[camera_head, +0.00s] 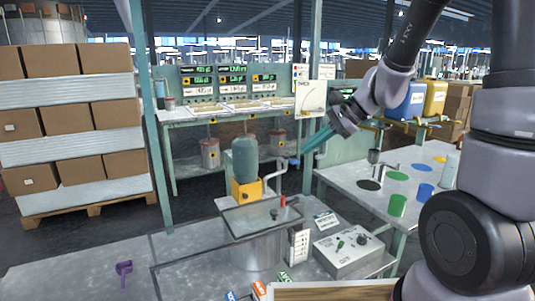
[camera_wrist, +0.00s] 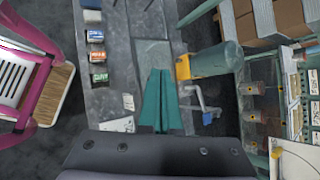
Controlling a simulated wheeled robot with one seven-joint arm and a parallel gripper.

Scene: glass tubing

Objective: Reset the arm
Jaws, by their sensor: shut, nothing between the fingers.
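My gripper (camera_head: 318,140) shows in the head view with teal fingers pointing down and left, raised in the air above the bench area. In the wrist view the two teal fingers (camera_wrist: 160,85) lie together, shut with nothing between them. Below and ahead of them is the glass-walled tank (camera_head: 258,225) on the grey bench. The gripper is apart from the tank and touches nothing that I can see.
A teal bottle on a yellow base (camera_head: 247,190) stands behind the tank. A grey control box (camera_head: 345,248) is on the bench. Stacked boxes (camera_head: 70,115) stand at left.

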